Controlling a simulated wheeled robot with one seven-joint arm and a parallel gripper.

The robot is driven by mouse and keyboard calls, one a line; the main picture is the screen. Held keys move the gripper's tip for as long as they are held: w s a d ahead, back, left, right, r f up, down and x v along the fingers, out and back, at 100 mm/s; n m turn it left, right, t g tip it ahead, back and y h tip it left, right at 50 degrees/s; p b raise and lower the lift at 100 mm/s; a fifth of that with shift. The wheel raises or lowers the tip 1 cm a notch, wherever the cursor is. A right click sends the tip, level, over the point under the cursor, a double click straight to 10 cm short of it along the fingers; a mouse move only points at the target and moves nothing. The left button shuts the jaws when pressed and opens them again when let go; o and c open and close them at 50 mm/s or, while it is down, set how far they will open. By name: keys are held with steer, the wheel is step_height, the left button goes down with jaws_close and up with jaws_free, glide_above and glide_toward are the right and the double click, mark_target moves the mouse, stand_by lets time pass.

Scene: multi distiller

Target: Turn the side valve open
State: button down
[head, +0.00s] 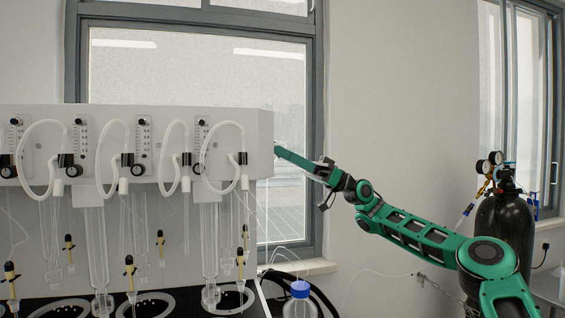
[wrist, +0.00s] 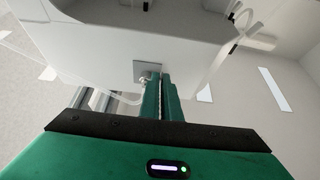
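The side valve (wrist: 147,78) is a small metal fitting on a grey square plate (wrist: 142,67) on the white distiller housing, seen in the wrist view. My gripper (wrist: 162,78) has its two green fingers almost together, with only a thin seam between them. The fingertips are right at the valve, overlapping its right side in the picture. I see nothing clearly held between them, and I cannot tell whether they touch the valve. In the head view my gripper (head: 278,152) reaches the right end of the distiller (head: 262,130); the valve is hidden there.
The distiller front carries several white hoses, black knobs and glass tubes (head: 98,240). A blue-capped bottle (head: 300,300) stands below my arm. A black gas cylinder (head: 505,225) stands at the right. The wall between window and cylinder is clear.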

steer(key=shift+w+d+r+t+h, duration=0.1)
steer(key=shift+d+r+t+h, duration=0.3)
steer(key=shift+h, duration=0.65)
steer(key=shift+w+r+t+h, duration=0.15)
steer(key=shift+r+h, duration=0.4)
steer(key=shift+h, duration=0.55)
steer(key=shift+w+d+r+t+h, duration=0.1)
steer(key=shift+d+r+t+h, duration=0.3)
steer(key=shift+h, duration=0.65)
steer(key=shift+a+r, duration=0.15)
steer(key=c, duration=2)
jaws_free()
steer(key=shift+w, duration=0.1)
steer(key=shift+f, duration=0.2)
